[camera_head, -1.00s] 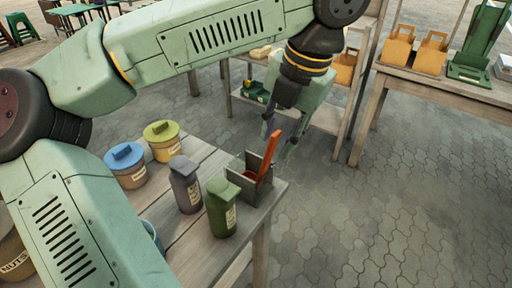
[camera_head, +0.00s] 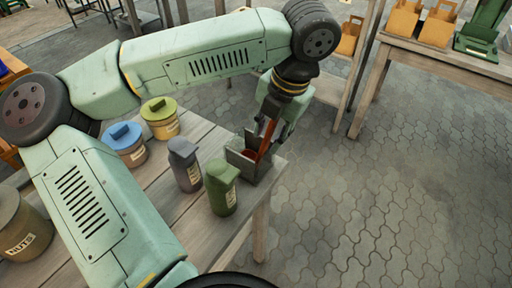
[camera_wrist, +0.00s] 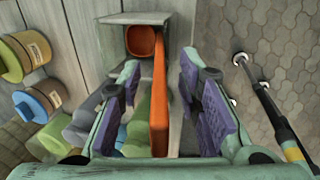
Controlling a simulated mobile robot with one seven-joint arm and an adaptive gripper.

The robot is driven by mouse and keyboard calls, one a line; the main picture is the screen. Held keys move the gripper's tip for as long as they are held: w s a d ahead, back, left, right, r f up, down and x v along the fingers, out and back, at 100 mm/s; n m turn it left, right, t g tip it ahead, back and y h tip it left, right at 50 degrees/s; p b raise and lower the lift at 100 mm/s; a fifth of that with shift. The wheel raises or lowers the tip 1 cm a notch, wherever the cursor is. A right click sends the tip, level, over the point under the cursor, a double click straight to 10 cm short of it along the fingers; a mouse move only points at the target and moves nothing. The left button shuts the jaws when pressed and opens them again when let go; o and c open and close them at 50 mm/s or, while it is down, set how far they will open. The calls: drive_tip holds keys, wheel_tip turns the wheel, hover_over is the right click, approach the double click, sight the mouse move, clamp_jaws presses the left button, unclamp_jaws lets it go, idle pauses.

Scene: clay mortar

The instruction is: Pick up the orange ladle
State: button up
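The orange ladle (camera_head: 266,138) stands in a small grey open box (camera_head: 262,172) at the table corner, its handle leaning up out of it. In the wrist view, the ladle (camera_wrist: 159,95) shows its bowl at the top, inside the box (camera_wrist: 130,18), and its long handle running down toward my wrist. My gripper (camera_head: 272,132) is over the box with its fingers around the upper handle. In the wrist view, the purple finger pads of my gripper (camera_wrist: 163,105) stand apart, with a visible gap on both sides of the handle. Part of the handle is hidden by my gripper in the head view.
A dark green canister (camera_head: 221,188) and a grey canister (camera_head: 185,165) stand close left of the box. Blue-lidded (camera_head: 126,145) and yellow-lidded jars (camera_head: 160,117) are farther back on the wooden table (camera_head: 180,228). Right of the table is open paved floor (camera_head: 370,215).

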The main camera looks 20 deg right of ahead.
drive_tip(key=shift+x, duration=0.85)
drive_tip(key=shift+c, duration=0.2)
clamp_jaws()
